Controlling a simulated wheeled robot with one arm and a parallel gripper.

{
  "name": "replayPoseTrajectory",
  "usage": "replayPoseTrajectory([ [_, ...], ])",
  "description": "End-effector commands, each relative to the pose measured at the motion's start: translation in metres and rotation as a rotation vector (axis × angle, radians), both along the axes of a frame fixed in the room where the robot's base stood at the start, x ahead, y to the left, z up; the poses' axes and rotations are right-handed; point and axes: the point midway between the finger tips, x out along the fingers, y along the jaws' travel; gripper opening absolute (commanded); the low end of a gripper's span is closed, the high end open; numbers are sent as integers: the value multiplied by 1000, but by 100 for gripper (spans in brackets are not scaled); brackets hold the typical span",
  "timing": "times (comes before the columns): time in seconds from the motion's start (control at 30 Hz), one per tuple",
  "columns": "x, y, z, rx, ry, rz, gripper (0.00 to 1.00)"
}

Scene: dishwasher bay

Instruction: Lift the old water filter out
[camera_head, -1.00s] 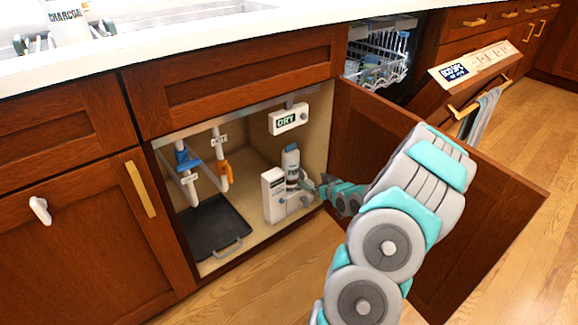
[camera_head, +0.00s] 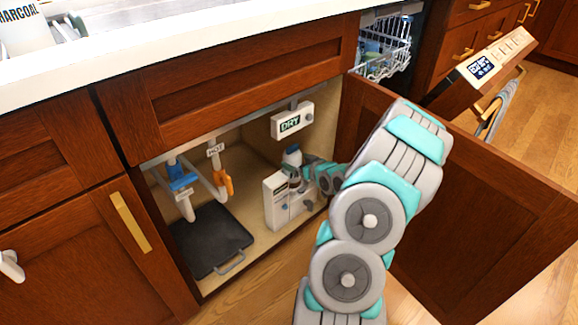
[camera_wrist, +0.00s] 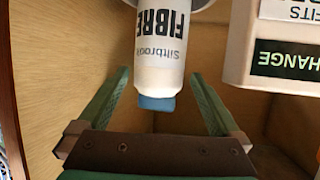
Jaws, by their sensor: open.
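A dark tray (camera_head: 210,243) lies on the cabinet floor at left. Pipes with a blue valve (camera_head: 181,176) and an orange valve (camera_head: 224,183) hang above it. A DRY sign box (camera_head: 291,121) is above the filter. The open cabinet door (camera_head: 480,210) stands at right.

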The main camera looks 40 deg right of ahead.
Motion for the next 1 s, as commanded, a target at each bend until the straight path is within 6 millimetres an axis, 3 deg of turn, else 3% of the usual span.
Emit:
replayPoseTrajectory([
  [0.63,61,-8,-30,-1,0,1,100],
  [1.0,67,-9,-32,0,0,1,98],
])
